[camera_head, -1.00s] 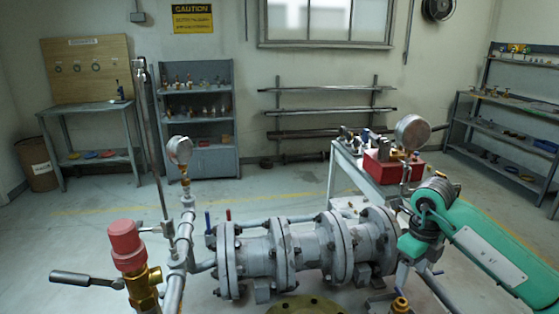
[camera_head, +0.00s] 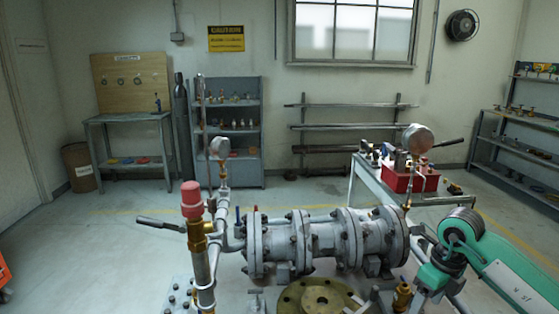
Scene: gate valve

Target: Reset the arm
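A green jointed arm link (camera_head: 492,272) with a ribbed grey cap comes in from the right edge, beside the right end of the pipework. No fingers show on it. No arm comes in from the left. Neither my left nor my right gripper is in view, so whether they are open or shut is hidden.
Grey flanged pipework (camera_head: 325,240) spans the middle. A red-capped brass valve (camera_head: 193,208) with a lever handle stands at left front. A brass flange disc (camera_head: 313,297) lies in front. A cart (camera_head: 365,182) carries a red box (camera_head: 408,178). Floor at left is open.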

